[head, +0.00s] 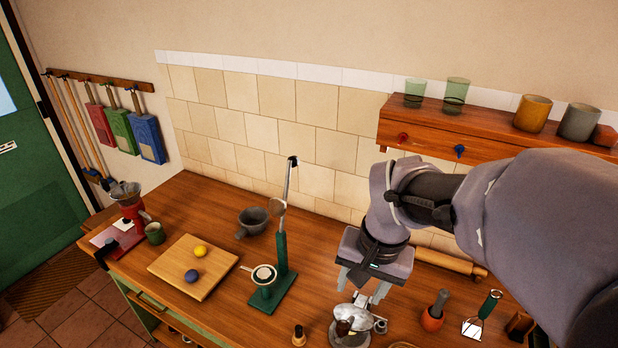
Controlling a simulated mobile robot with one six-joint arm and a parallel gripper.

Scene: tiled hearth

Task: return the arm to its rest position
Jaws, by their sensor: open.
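My arm reaches in from the right of the head view. My gripper (362,288) points down above the wooden counter (190,214), with its two fingers spread apart. A silver metal thing (352,320) stands just below the fingertips, close to the front edge of the picture. I cannot tell whether the fingers touch the metal thing.
A green-based stand (281,254), a cutting board (194,266) with a yellow and a blue ball, and a dark bowl (252,220) are left of my gripper. A mortar (433,318) is to its right. A shelf (470,131) with cups hangs behind the arm.

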